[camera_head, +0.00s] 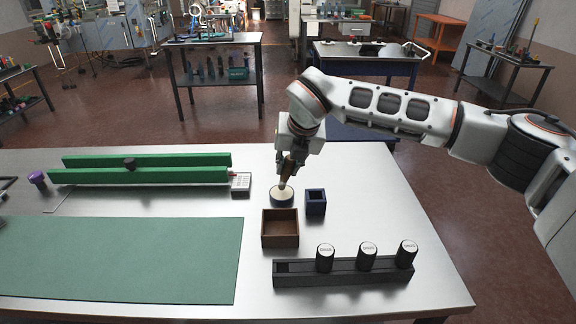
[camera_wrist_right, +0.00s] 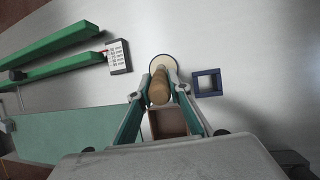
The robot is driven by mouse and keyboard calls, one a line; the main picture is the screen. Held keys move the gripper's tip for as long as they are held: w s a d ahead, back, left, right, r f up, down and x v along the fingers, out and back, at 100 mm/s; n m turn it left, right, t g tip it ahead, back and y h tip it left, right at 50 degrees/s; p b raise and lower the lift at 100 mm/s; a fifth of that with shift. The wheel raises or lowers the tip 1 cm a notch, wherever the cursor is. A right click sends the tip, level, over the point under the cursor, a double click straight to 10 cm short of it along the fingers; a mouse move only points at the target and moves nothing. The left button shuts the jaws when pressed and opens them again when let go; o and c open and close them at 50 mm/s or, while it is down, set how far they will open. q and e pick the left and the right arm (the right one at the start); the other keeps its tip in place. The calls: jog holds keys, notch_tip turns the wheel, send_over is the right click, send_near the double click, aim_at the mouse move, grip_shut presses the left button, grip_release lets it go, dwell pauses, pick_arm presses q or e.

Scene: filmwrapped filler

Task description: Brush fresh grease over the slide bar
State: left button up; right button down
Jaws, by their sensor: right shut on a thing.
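The slide bar appears to be the green assembly of two long parallel bars (camera_head: 140,177) at the back left of the table, with a dark round knob (camera_head: 129,164) between them. It also shows in the wrist view (camera_wrist_right: 55,45). My right gripper (camera_head: 288,168) is shut on a brush with a wooden handle (camera_wrist_right: 159,88), pointing down. The brush's lower end is at a round tin with a cream-coloured top (camera_head: 282,197), presumably the grease; its bristles are hidden. The tin also shows beyond the handle in the wrist view (camera_wrist_right: 163,61). My left gripper is not in view.
A brown open box (camera_head: 280,240) and a small blue open box (camera_head: 316,207) stand near the tin. A black rack (camera_head: 345,281) holds three black cylinders at the front. A white marked card (camera_head: 241,184) sits at the bars' right end. A green mat (camera_head: 120,260) lies front left.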

jog(key=shift+f+b, duration=0.55)
jog(key=shift+f, duration=0.15)
dwell(2.1)
jog(key=shift+r, duration=0.1)
jog(key=shift+r+p, duration=1.4)
jog(key=shift+r, duration=2.15)
jog(key=shift+d, duration=0.1)
